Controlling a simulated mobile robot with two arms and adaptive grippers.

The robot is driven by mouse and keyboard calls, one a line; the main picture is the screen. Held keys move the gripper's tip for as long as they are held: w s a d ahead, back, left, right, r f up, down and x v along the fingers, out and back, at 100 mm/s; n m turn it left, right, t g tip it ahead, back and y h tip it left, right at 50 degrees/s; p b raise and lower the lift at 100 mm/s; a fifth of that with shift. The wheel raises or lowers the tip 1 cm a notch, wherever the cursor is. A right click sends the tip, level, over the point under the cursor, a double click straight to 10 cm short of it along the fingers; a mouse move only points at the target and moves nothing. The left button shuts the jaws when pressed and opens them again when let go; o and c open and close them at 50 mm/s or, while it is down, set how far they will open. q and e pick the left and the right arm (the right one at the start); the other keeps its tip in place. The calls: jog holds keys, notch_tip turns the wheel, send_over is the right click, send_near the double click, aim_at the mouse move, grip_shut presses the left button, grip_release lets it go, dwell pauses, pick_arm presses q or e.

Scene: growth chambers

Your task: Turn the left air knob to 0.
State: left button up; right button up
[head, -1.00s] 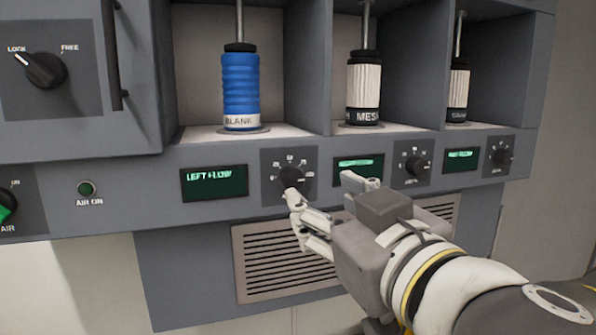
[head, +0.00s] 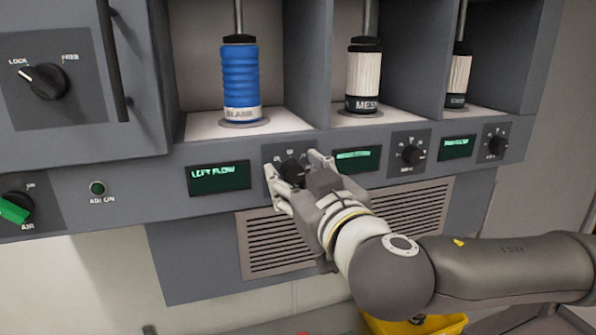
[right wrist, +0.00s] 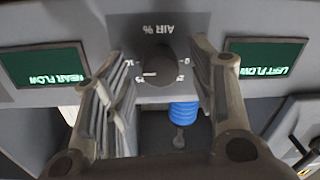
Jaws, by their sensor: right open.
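The left air knob (head: 293,169) is a black dial on a dark plate, just right of the LEFT FLOW display (head: 219,177). It sits below the bay with the blue column. My right gripper (head: 295,172) is open, with one finger on each side of the knob and partly hiding its plate. In the upside-down right wrist view, the knob (right wrist: 157,72) lies between the spread fingers, with visible gaps; its pale mark points left in the picture. The AIR % label shows above it. The display digits are unreadable. My left gripper is out of view.
Two more dials, the middle knob (head: 411,155) and right knob (head: 497,145), sit along the same panel. A green AIR switch (head: 14,209) and LOCK/FREE knob (head: 47,81) are at left. A vent grille (head: 270,246) lies below; a yellow container (head: 420,325) is at the bottom.

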jog(key=c, duration=1)
